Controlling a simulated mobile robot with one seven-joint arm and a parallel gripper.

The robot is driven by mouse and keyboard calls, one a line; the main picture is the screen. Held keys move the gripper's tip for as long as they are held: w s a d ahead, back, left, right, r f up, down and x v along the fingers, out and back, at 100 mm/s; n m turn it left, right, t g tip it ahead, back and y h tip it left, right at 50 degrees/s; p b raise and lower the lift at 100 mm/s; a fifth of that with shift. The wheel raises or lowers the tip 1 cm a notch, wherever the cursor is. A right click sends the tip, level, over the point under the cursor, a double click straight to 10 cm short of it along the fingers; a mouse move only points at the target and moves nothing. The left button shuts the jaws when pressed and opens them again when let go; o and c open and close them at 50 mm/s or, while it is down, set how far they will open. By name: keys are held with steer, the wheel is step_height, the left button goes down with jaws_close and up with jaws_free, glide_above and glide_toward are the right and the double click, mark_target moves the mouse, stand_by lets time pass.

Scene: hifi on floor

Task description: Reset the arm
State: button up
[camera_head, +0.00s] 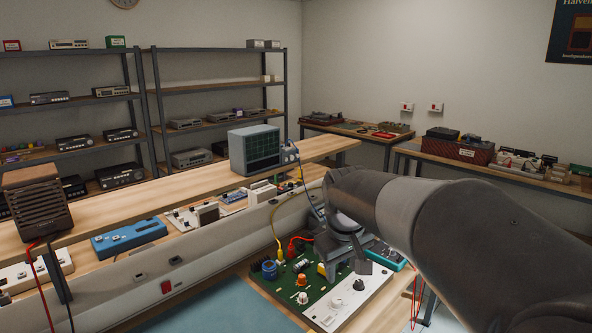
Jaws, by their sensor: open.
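My arm comes in from the right, and its grey links fill much of the lower right of the head view. My gripper (347,258) points down over the back of a green circuit board with a white front panel (344,309). Its dark fingers look apart, with nothing seen between them. I cannot tell whether they touch the board. The board carries a blue round part (270,270), an orange knob (301,280) and white and black knobs. My arm and gripper hide the board's right back part.
A raised wooden shelf (125,213) with an oscilloscope (254,149) and a brown speaker box (37,202) runs behind the bench. Red and yellow cables (278,248) hang near my gripper. A pale blue mat (215,309) lies clear at the front. Metal racks stand behind.

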steer(key=s+d+f+m+t, duration=0.1)
steer(key=s+d+m, duration=0.1)
steer(key=s, duration=0.8)
steer(key=s+d+f+m+t, duration=0.1)
steer(key=s+d+m, duration=0.2)
steer(key=s, duration=0.8)
steer(key=shift+s+d+f+t+y, duration=0.15)
steer(key=shift+t+y, duration=0.15)
steer(key=shift+t, duration=0.1)
